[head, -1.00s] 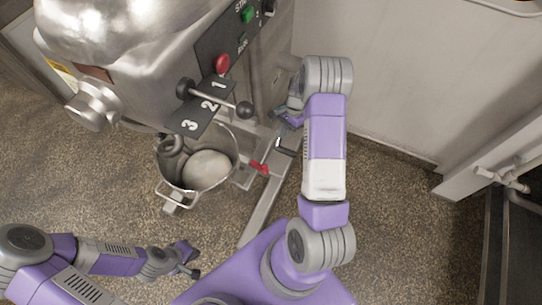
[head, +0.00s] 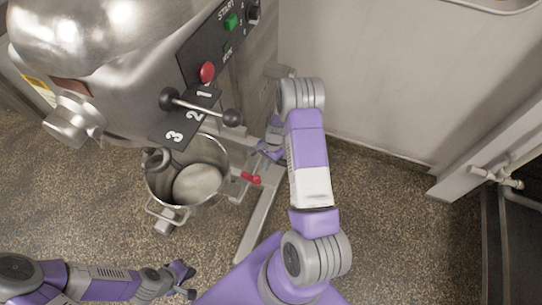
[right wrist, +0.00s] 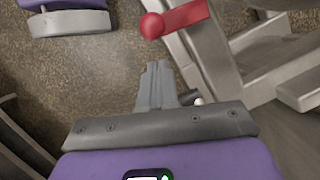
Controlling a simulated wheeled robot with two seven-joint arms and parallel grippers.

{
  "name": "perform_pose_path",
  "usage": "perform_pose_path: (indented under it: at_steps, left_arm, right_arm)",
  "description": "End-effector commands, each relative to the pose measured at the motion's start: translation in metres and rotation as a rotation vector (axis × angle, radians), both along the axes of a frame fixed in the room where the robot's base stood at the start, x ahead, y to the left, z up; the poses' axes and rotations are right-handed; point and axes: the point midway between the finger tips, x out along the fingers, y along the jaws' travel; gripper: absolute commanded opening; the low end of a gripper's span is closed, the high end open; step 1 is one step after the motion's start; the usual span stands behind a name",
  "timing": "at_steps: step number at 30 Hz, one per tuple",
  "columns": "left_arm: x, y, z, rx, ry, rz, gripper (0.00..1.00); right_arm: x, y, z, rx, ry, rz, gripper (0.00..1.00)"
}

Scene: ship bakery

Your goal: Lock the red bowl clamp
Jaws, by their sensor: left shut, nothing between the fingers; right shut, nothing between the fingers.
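The red bowl clamp (head: 251,178) is a short red lever with a ball end, on the mixer frame at the right of the bowl. It also shows at the top of the right wrist view (right wrist: 180,18). My right gripper (head: 264,152) is just above and right of the clamp in the head view. Its shut, empty fingers (right wrist: 157,68) point toward the clamp in the right wrist view, with a visible gap between. My left gripper (head: 189,281) is shut and empty, low over the floor, in front of the bowl and away from the clamp.
The steel mixing bowl (head: 221,158) holds pale dough under the mixer head (head: 85,50). A black-knobbed lever (head: 205,108) and a red button (head: 207,72) are on the mixer panel. The mixer's leg (head: 258,222) runs along the floor beside my right arm. A wall stands behind it.

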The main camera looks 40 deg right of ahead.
Motion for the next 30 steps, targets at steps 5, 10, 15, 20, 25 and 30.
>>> perform_pose_path:
  at_steps: [5,10,15,20,25,30]
  left_arm:
    - [0.000,0.000,-0.002,0.000,0.000,0.000,0.00]
    - [0.000,0.000,-0.002,0.000,0.000,0.000,0.00]
    - [0.000,0.000,-0.002,0.000,0.000,0.000,0.00]
    - [0.000,0.000,-0.001,0.000,0.000,0.000,0.00]
    - [0.000,0.000,0.000,0.000,0.000,0.000,0.00]
    - [0.000,0.000,0.000,0.000,0.000,0.000,0.00]
  right_arm:
    - [-0.002,0.016,-0.002,0.000,0.000,0.000,0.00]
    - [-0.002,0.020,-0.003,-0.001,0.000,-0.001,0.00]
    - [-0.002,0.020,-0.003,-0.001,0.000,0.000,0.00]
    - [-0.002,0.020,-0.003,-0.001,0.000,-0.004,0.00]
    - [-0.002,0.026,-0.002,0.000,0.000,-0.028,0.00]
    - [-0.001,0.029,-0.003,0.000,0.001,-0.049,0.00]
